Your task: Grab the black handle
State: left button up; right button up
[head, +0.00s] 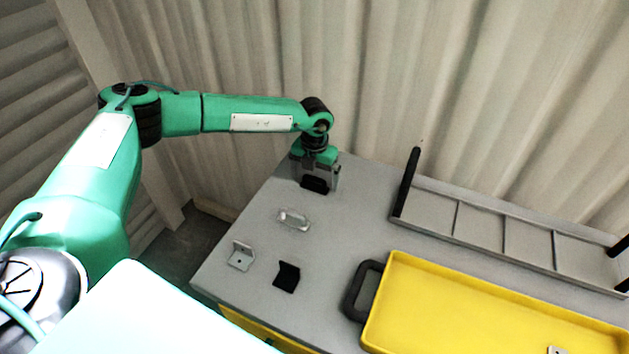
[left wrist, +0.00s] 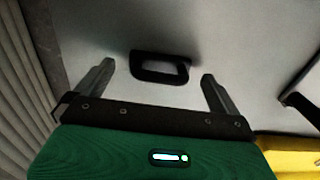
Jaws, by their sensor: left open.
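The small black handle (head: 314,186) lies on the grey tabletop near its far left edge. It shows as a dark loop in the left wrist view (left wrist: 160,77). My left gripper (head: 320,184) is right over it and points down. In the left wrist view my gripper (left wrist: 158,70) is open, with one finger on each side of the handle and a clear gap to both. The fingers do not touch it. In the head view the gripper partly hides the handle. My right gripper is not in view.
Nearby on the table (head: 335,235) lie a pale metal handle (head: 293,213), a grey bracket (head: 240,258) and a black bracket (head: 287,276). A yellow tray (head: 480,285) with a dark handle (head: 352,295) stands at right, before a divided grey rack (head: 480,220). A corrugated wall rises behind.

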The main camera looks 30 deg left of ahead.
pick_arm(q)
jog(key=shift+f, duration=0.85)
jog(key=c, duration=1.2)
